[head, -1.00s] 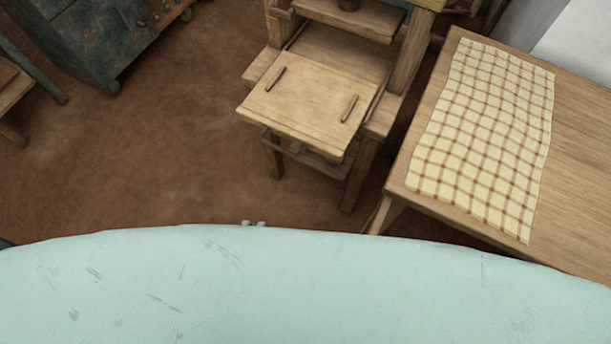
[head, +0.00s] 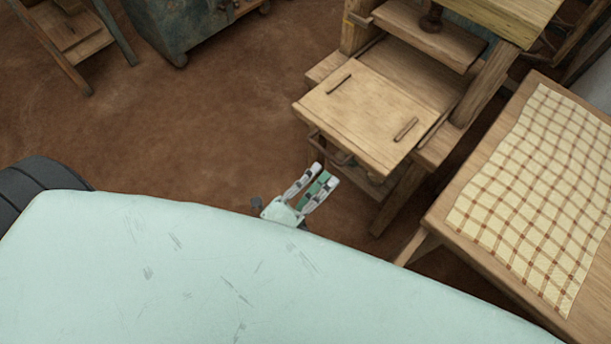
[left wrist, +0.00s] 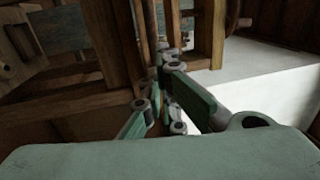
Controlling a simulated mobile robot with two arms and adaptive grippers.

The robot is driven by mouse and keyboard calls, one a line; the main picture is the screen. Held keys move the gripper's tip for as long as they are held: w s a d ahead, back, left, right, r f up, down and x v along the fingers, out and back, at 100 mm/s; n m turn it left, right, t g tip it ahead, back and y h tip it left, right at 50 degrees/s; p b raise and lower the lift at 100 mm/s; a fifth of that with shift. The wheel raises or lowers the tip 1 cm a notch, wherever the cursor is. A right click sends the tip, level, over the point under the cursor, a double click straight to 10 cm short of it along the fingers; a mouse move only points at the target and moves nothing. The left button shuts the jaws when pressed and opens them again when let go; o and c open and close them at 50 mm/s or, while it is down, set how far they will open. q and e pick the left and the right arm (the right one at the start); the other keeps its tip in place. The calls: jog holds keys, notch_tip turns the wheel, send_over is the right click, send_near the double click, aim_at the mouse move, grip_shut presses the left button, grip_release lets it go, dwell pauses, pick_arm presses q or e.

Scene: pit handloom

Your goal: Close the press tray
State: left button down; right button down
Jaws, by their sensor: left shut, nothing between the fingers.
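The press tray (head: 372,118) is a pale wooden board with two dark bar handles on top. It juts out from the wooden press (head: 480,75) toward me in the head view, so it stands open. My left gripper (head: 325,174) is shut and empty, just in front of and below the tray's near edge in the picture. Whether it touches the tray I cannot tell. The left wrist view shows its green and grey fingers (left wrist: 160,80) close to wooden frame parts (left wrist: 118,55). My right gripper is in neither view.
A table (head: 440,213) with a checked cloth (head: 545,185) stands right of the press. A dark blue cabinet (head: 185,30) and a wooden stool (head: 75,40) stand at the upper left. The brown floor (head: 180,125) left of the press is clear.

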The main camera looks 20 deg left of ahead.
pick_arm(q)
jog(key=shift+x, duration=1.05)
jog(key=shift+w+d, duration=0.1)
jog(key=shift+w, duration=0.1)
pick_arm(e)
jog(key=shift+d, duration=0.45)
